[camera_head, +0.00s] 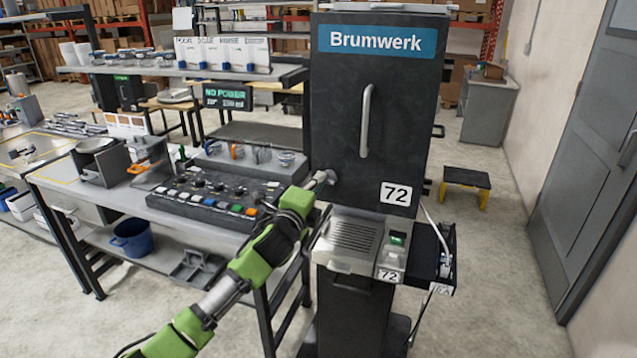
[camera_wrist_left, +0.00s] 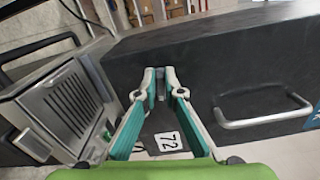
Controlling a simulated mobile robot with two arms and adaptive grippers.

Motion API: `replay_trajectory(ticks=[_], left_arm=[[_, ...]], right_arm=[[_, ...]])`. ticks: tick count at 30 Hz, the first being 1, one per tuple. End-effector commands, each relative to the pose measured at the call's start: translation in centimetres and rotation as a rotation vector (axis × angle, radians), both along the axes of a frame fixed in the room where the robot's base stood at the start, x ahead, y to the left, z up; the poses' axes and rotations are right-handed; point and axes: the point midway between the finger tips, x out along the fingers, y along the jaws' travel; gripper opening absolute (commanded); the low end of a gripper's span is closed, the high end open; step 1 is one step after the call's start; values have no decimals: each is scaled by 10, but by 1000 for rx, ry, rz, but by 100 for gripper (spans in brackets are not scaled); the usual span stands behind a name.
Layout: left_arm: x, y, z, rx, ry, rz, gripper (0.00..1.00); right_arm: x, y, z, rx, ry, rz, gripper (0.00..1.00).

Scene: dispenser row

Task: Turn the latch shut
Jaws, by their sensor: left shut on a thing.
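The dispenser (camera_head: 345,115) is a tall dark cabinet with a blue Brumwerk sign, a long vertical door handle (camera_head: 366,120) and a number 72 label. In the left wrist view its dark front (camera_wrist_left: 215,75) and the handle (camera_wrist_left: 262,118) show to the right. My left gripper (camera_head: 328,178) is at the lower left of the cabinet front. In the left wrist view the fingertips (camera_wrist_left: 161,83) are closed around the small grey latch (camera_wrist_left: 161,87) on the cabinet. In the head view the gripper mostly hides the latch, so its exact angle is unclear. My right gripper is in neither view.
Below the door is a metal drip grille (camera_head: 352,236) with a small green-lit panel (camera_head: 397,239). A workbench (camera_head: 130,205) with a button box (camera_head: 205,198) stands close on the left. A stool (camera_head: 466,182) is at the right; the floor between it and the grey door is clear.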

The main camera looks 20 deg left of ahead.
Motion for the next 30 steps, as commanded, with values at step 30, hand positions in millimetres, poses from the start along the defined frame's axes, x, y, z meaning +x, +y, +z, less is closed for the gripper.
replay_trajectory(ticks=[30], left_arm=[[0, 0, -5, -170, 9, 0, 26]], right_arm=[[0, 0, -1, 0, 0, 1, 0]])
